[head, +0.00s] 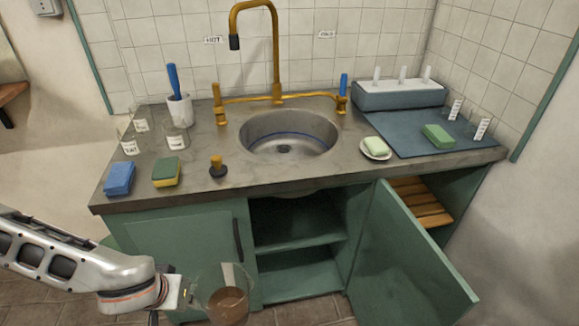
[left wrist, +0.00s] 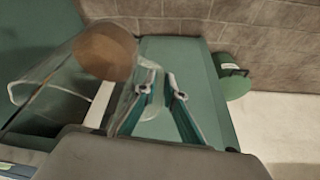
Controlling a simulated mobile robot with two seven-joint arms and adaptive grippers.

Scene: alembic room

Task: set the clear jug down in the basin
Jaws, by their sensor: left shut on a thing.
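The clear jug (head: 228,296), with brown contents low in it, is at the bottom of the head view. It hangs in front of the cabinet, below counter height. My left gripper (head: 188,294) is shut on the jug at its left side; the exact contact is hard to see. In the left wrist view the jug (left wrist: 105,54) shows at the left of my gripper's fingers (left wrist: 161,92). The round metal basin (head: 312,126) is sunk in the counter, empty, with a dark drain and a blue ring line inside. My right gripper is not in view.
A brass tap (head: 276,60) arches over the basin. A soap dish (head: 375,150) is right. A green cabinet door (head: 405,265) stands open below.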

